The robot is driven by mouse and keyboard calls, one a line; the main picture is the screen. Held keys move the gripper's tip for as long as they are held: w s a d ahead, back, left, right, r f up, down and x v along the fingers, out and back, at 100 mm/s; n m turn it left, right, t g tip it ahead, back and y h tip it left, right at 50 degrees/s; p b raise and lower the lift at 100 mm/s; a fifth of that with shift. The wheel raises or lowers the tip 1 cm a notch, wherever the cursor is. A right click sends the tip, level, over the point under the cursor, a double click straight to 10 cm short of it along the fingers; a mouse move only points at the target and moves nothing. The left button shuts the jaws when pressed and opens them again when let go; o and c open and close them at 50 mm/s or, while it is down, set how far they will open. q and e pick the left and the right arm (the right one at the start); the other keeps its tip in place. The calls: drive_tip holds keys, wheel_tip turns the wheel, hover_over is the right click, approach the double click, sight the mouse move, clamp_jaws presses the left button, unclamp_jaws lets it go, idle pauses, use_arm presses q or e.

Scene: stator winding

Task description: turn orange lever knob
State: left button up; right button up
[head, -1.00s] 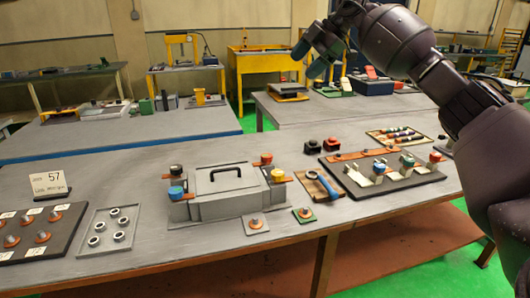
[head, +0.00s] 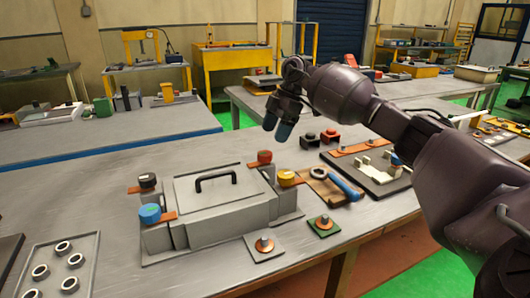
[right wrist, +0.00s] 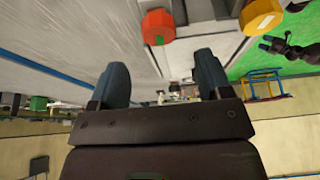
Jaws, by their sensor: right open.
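A grey box (head: 222,205) with a black handle stands on the table and has a knob on a copper-orange lever at each corner. The far right knob is orange-red (head: 264,156); the near right one is yellow-orange (head: 286,178). The left knobs are black (head: 147,180) and blue (head: 150,213). My right gripper (head: 277,126) is open and empty, pointing down above and beyond the orange-red knob, apart from it. In the right wrist view the orange-red knob (right wrist: 157,25) and the yellow knob (right wrist: 260,18) lie beyond the spread fingers (right wrist: 160,78).
A ring tray (head: 66,265) is at left. Bare table lies behind the box.

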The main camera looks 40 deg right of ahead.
sight(266, 152)
drive_tip(key=x, duration=0.6)
drive_tip(key=shift+w+a+f+b, duration=0.15)
drive_tip(key=shift+a+f+b, duration=0.05)
drive_tip(key=shift+f+b, duration=0.2)
drive_tip(key=shift+r, duration=0.1)
drive_tip(key=c, duration=0.9)
